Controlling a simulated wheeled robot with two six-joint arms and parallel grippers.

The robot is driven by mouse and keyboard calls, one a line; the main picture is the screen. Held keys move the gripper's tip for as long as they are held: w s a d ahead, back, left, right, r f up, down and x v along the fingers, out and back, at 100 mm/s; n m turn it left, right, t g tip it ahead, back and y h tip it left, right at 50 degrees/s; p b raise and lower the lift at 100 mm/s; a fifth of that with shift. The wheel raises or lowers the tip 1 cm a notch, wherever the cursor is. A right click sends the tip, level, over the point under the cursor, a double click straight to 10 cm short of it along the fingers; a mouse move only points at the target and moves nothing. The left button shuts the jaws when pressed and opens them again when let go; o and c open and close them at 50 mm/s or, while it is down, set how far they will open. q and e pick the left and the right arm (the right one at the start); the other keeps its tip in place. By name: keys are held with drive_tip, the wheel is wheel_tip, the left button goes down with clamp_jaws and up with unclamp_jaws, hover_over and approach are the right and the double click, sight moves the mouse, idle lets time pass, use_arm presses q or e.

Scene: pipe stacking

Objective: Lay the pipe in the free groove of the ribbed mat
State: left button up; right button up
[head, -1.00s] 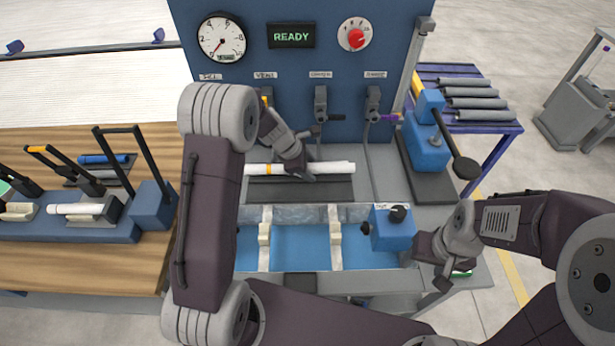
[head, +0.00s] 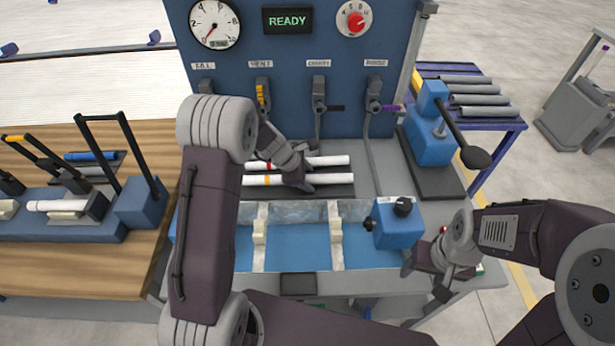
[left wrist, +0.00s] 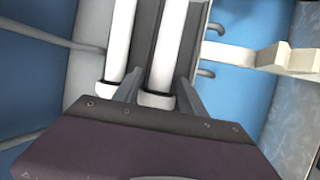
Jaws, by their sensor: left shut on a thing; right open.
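The dark ribbed mat (head: 335,191) lies at the foot of the blue panel. A white pipe with a red band (head: 328,161) lies along its back part. A white pipe with an orange band (head: 332,179) is parallel to it, over the front part. My left gripper (head: 300,182) is shut on this front pipe near its middle. In the left wrist view the fingers (left wrist: 160,95) flank the held pipe (left wrist: 168,45), beside the other pipe (left wrist: 118,40). I cannot tell whether the held pipe touches the mat. My right gripper (head: 425,278) is open and empty at the lower right.
A blue basin (head: 297,250) with two pale supports is in front of the mat. A blue block (head: 398,228) stands at its right end. Valve levers (head: 319,95) hang behind the mat. A blue lever press (head: 430,138) stands to the right, and a wooden bench (head: 85,270) to the left.

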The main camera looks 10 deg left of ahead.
use_arm(q)
drive_tip(key=shift+f, duration=0.45)
use_arm(e)
drive_tip(key=shift+f, duration=0.35)
use_arm(q)
drive_tip(key=o, duration=1.5)
drive_tip(key=shift+o, duration=0.2)
drive_tip(key=shift+s+f, duration=0.1)
drive_tip(key=shift+s, duration=0.05)
drive_tip(key=p+v, duration=0.2)
drive_tip(key=v, duration=0.7)
drive_tip(key=shift+w, duration=0.2)
use_arm(e)
wheel_tip(320, 180, up, 2)
drive_tip(key=shift+r, duration=0.1)
